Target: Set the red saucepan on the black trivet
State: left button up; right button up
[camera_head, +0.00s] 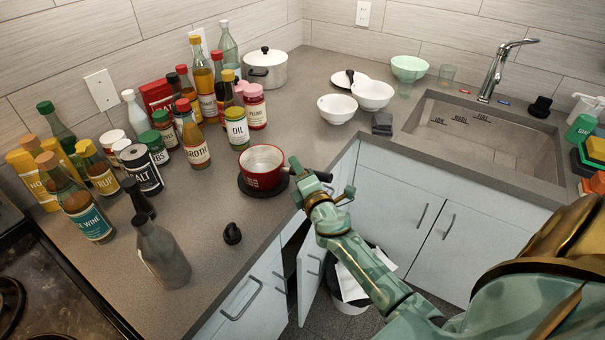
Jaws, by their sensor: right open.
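My right gripper (309,180) is open at the handle, just right of the pan, over the counter's front edge. Whether its fingers touch the handle I cannot tell. My left gripper is not in view.
Bottles, jars and cans crowd the counter left of the pan, the oil jar (237,130) closest behind it. A small black stopper (232,233) lies in front. A lidded pot (266,70) stands at the back. White bowls (337,107) and the sink (480,135) are to the right.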

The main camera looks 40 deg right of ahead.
jog(key=b+v, duration=0.1)
jog(key=v, duration=1)
jog(key=s+a+f+m+g+y, duration=0.1)
jog(key=s+a+f+m+g, duration=0.2)
jog(key=f, duration=0.7)
jog(key=s+f+m+g+y, duration=0.1)
jog(key=s+f+m+g, duration=0.1)
jog(key=s+f, duration=0.5)
jog(key=s+a+f+m+g+y, duration=0.1)
jog(key=s+a+f+m+g, duration=0.15)
jog(key=f, duration=0.95)
jog(key=s+f+m+g, duration=0.2)
jog(key=s+f, duration=0.3)
jog(key=s, duration=0.4)
jog(key=s+a+f+m+g, duration=0.1)
jog(key=s+f+m+g, duration=0.2)
jog(key=s, duration=0.7)
jog(key=s+f+m+g+y, duration=0.1)
jog(key=s+f+m+g, duration=0.1)
jog(key=s+f+g, duration=0.2)
jog(key=s+f, duration=0.3)
jog(key=s, duration=0.3)
jog(key=shift+a+f, duration=0.2)
jog(key=shift+f, duration=0.1)
